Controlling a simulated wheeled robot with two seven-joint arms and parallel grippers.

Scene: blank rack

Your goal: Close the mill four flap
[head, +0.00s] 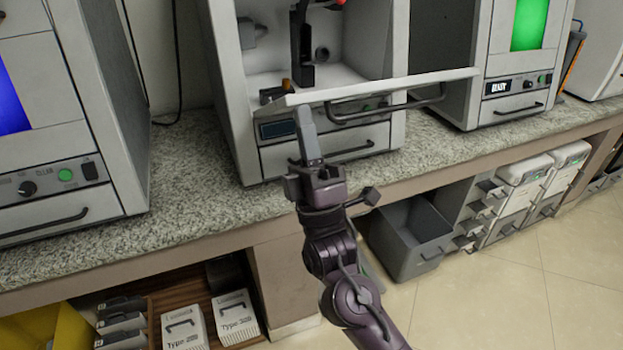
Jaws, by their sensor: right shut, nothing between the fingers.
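A white milling machine (235,110) stands on the counter in the middle. Its flap (380,88) is open, sticking out towards me nearly level and seen almost edge-on. A dark bar handle (385,112) hangs under the flap's front edge. The inside of the machine shows above the flap, with a dark spindle part in it. No number shows on the machine. My right gripper (303,112) is shut and empty, its fingers pointing up by the flap's left front corner. I cannot tell if they touch it. My left gripper is out of view.
Similar machines stand to the left (65,120) and right (500,60), with lit blue and green windows. The speckled counter (190,190) has bare room left of the middle machine. Grey bins (405,240) and labelled boxes (184,327) sit below it; the floor at right is clear.

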